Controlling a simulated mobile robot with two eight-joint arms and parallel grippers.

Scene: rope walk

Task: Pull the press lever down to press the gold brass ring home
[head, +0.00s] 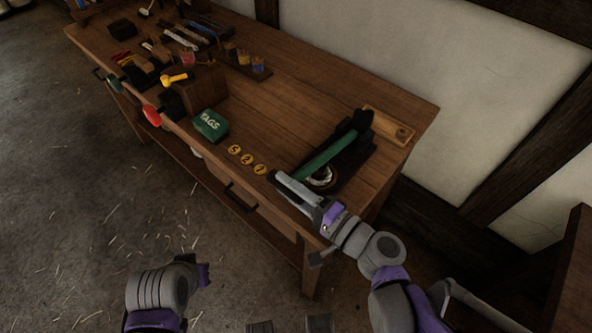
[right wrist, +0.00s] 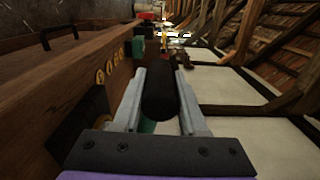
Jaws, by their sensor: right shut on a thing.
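The press stands at the near right part of the bench, with a dark base (head: 354,160) and a green lever (head: 326,157) slanting toward the bench's front edge. My right gripper (head: 282,180) is at the lever's near end. In the right wrist view its two fingers stand either side of the lever's black grip (right wrist: 159,96), shut on it. A pale gold ring-like part (head: 321,180) shows under the lever, partly hidden by the lever and my gripper; how deep it sits cannot be told.
Several round gold tags (head: 247,159) lie left of the press, beside a green TAGS box (head: 211,124). Tools crowd the bench's far left end. The bench (head: 290,100) is bare along its back middle.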

